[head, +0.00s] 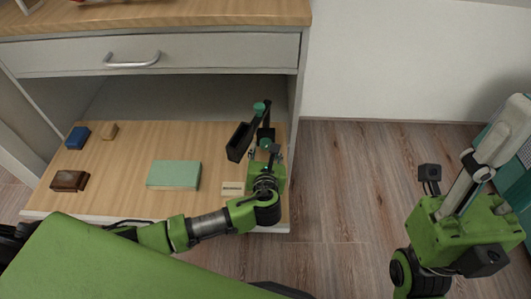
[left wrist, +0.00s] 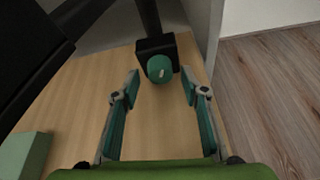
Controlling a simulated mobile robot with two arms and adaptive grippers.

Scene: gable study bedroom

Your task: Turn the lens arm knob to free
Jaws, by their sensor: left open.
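The lens arm knob (left wrist: 160,69) is a round teal knob with a pale mark, set on a black block at the foot of a dark post. It also shows in the head view (head: 266,143), partly hidden by my gripper. My left gripper (left wrist: 160,82) is open and empty. Its two fingers point at the knob from either side, and the knob appears between and just past the tips. I cannot tell whether they touch it. The black lens arm (head: 239,141) stands above, with another teal knob (head: 259,108) at its top. My right gripper (head: 462,222) is partly in view at the right.
A green book (head: 174,174), a brown box (head: 69,181), a blue block (head: 77,138), a small tan block (head: 109,131) and a pale label block (head: 232,188) sit on the wooden shelf (head: 120,205). A drawer (head: 200,54) overhangs it. A cabinet side stands close right.

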